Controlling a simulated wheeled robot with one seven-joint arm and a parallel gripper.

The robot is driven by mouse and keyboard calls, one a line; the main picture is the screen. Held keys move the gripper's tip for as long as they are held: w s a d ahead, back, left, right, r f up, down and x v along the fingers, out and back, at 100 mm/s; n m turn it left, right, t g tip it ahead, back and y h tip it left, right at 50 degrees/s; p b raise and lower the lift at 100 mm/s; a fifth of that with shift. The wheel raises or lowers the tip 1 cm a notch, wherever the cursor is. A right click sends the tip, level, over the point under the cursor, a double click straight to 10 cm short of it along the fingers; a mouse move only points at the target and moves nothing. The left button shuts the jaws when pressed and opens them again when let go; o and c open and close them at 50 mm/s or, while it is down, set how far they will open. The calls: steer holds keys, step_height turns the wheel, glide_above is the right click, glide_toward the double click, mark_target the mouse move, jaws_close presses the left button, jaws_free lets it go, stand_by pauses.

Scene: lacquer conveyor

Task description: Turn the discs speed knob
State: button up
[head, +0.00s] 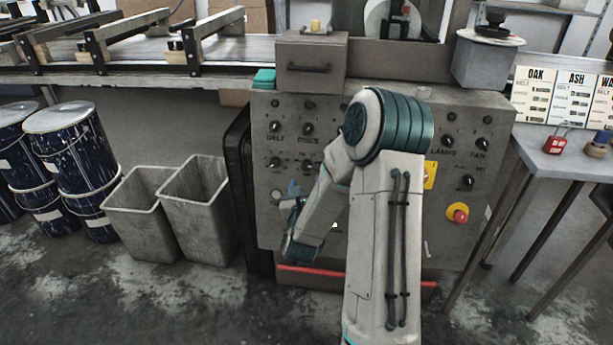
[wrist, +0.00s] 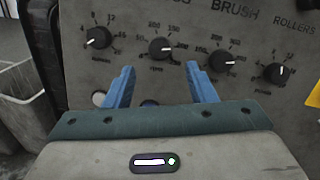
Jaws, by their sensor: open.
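The grey control panel carries a row of black dial knobs with white pointers. In the wrist view, the knob (wrist: 161,47) below the partly cut-off label ending in "S" appears to be the discs one, with its pointer roughly to the right. In the head view, the DISCS label shows with a knob (head: 308,128) above it and another dial below it, close to my arm. My gripper (wrist: 160,70) is open and empty. Its two blue fingertips appear on either side of and just below the discs dial in the wrist view, apart from it. The remaining distance is hard to judge.
Neighbouring dials stand close by: one to the left (wrist: 98,38), one under BRUSH (wrist: 222,61) and one under ROLLERS (wrist: 277,72). A red stop button (head: 457,213) sits lower right on the panel. Two grey bins (head: 190,200) stand left of the panel.

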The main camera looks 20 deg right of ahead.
mark_target(307, 167)
steer(key=x, duration=0.6)
steer(key=shift+w+r, duration=0.1)
steer(key=shift+w, duration=0.05)
steer(key=c, duration=1)
